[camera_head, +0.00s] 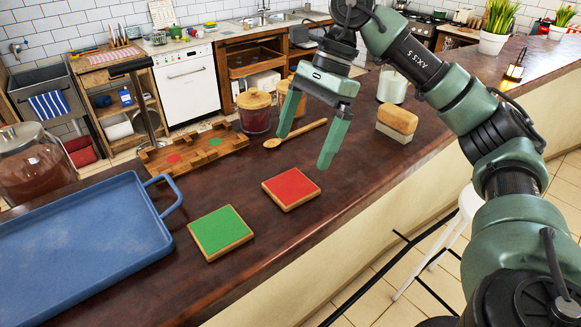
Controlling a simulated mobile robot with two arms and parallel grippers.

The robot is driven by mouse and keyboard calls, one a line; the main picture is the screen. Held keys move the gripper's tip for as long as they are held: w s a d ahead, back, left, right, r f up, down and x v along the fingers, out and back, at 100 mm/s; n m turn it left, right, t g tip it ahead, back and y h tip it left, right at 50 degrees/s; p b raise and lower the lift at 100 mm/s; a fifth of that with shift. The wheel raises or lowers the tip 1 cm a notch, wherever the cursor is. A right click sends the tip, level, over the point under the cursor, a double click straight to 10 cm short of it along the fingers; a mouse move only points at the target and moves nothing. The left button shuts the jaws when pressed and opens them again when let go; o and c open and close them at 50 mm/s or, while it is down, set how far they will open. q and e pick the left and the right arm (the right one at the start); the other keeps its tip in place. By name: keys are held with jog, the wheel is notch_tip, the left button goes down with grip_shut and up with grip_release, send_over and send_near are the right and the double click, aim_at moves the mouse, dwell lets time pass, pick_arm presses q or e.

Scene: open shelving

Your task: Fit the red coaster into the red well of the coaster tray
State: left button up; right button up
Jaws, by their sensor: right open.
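The red coaster (291,188), a square with a wooden rim, lies flat on the dark wooden counter. The green coaster (220,231) lies to its left and nearer to me. The wooden coaster tray (214,151) stands farther back, with a red well (173,159) on its left and a green well (214,142) on its right. Both wells look empty. My right gripper (304,147) is open and empty, above the counter and behind the red coaster, apart from it. My left gripper is not in view.
A blue tray (84,250) fills the left front. A wooden spoon (296,133), lidded jars (254,110) and a sponge-like block (396,122) lie at the back. A glass jar (33,165) stands at left. The counter's front edge runs along the right.

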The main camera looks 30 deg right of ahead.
aim_at(291, 185)
jog(key=shift+s+a+f+p, duration=0.65)
jog(key=shift+s+a+f, duration=0.2)
jog(key=shift+a+f, duration=0.15)
notch_tip(291, 185, down, 3)
jog(key=shift+r+p, duration=0.2)
jog(key=shift+p, duration=0.6)
jog(key=shift+x, duration=1.1)
jog(key=shift+w+a, duration=0.1)
jog(key=shift+w, duration=0.05)
jog(key=shift+c, duration=0.3)
jog(key=c, duration=1.3)
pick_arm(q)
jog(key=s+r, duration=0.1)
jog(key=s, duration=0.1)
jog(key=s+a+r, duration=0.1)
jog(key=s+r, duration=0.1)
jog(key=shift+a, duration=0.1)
pick_arm(e)
jog(key=shift+r, duration=0.1)
